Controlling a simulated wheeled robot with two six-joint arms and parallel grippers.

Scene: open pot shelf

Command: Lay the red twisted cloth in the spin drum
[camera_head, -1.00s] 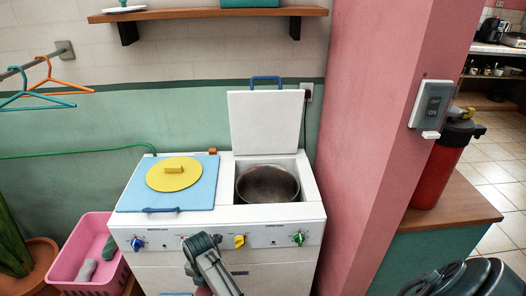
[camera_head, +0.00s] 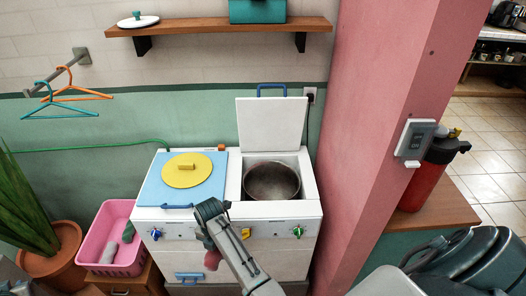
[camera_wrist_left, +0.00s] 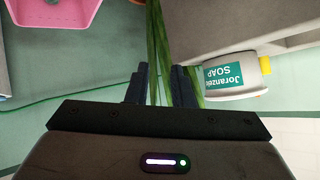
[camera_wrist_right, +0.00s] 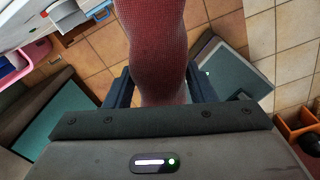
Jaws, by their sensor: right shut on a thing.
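The red twisted cloth (camera_head: 211,258) hangs from my right gripper (camera_head: 210,212) in front of the washer's control panel. In the right wrist view the cloth (camera_wrist_right: 157,40) fills the space between the fingers, which are shut on it. The spin drum (camera_head: 271,181) is a round metal tub in the right half of the white washer; its white lid (camera_head: 271,124) stands up behind it and its mouth is uncovered. The drum is up and to the right of the cloth. My left gripper (camera_wrist_left: 160,85) shows empty in the left wrist view, its fingers a little apart.
A yellow disc (camera_head: 186,170) lies on the blue lid (camera_head: 156,190) left of the drum. A pink wall (camera_head: 362,110) stands close on the right. A pink basket (camera_head: 108,235) with grey cloths is at left. A shelf (camera_head: 225,27) hangs above. A soap container (camera_wrist_left: 225,75) is near my left gripper.

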